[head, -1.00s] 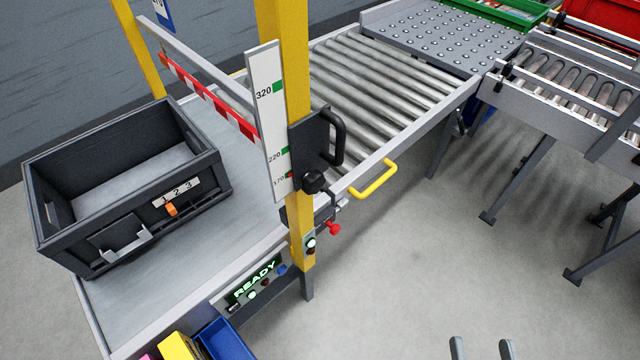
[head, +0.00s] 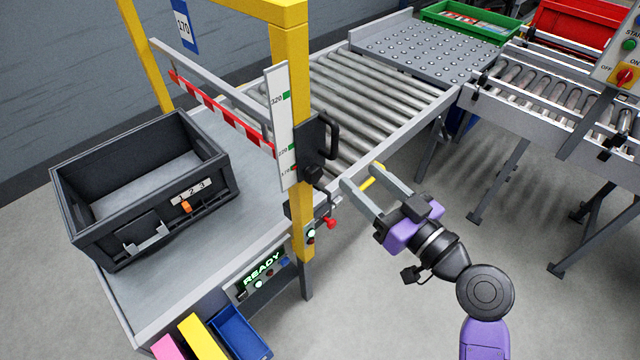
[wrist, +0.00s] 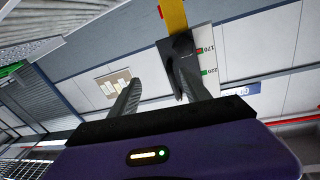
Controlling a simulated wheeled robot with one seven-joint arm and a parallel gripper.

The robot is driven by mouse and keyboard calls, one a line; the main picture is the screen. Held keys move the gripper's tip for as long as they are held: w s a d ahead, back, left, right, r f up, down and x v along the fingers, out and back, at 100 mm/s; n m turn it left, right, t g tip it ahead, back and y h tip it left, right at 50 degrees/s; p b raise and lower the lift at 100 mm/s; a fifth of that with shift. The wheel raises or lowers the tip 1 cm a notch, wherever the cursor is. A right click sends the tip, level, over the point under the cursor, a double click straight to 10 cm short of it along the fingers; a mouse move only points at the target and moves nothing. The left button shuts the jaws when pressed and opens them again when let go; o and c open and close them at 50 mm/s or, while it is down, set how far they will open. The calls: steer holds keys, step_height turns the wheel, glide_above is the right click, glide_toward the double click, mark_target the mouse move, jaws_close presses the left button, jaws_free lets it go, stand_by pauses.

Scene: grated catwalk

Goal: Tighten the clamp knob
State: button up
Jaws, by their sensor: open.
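The black clamp knob (head: 313,172) sits low on the dark slide block (head: 312,140), which is mounted on the yellow post (head: 292,75) beside the white height scale (head: 279,140). My gripper (head: 362,176) is open and empty, to the right of the knob and apart from it, with its fingers pointing toward the post. In the wrist view my gripper (wrist: 158,76) has its fingers spread, and the right finger overlaps the dark block (wrist: 181,50). The knob cannot be made out there. The scale (wrist: 207,60) shows behind, with 170 and 220 marks.
A red-and-white striped bar (head: 215,110) crosses over the conveyor behind the post. A black crate (head: 145,215) stands on the left bed. A yellow handle (head: 372,178) lies behind my fingers. A red knob (head: 331,223) sticks out below the clamp.

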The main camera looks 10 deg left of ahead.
mark_target(317, 176)
steer(key=a+n, duration=0.1)
steer(key=a, duration=0.1)
steer(key=a+f+n+g+y+p, duration=0.1)
steer(key=a, duration=0.2)
steer(key=a+n+g+p, duration=0.1)
steer(key=a, duration=0.1)
steer(key=shift+w+a+f+y, duration=0.15)
steer(key=shift+w+a+y, duration=0.05)
steer(key=shift+w+y, duration=0.2)
steer(key=shift+w+a+f, duration=0.15)
steer(key=shift+w+a, duration=0.3)
steer(key=shift+a, duration=0.1)
jaws_close()
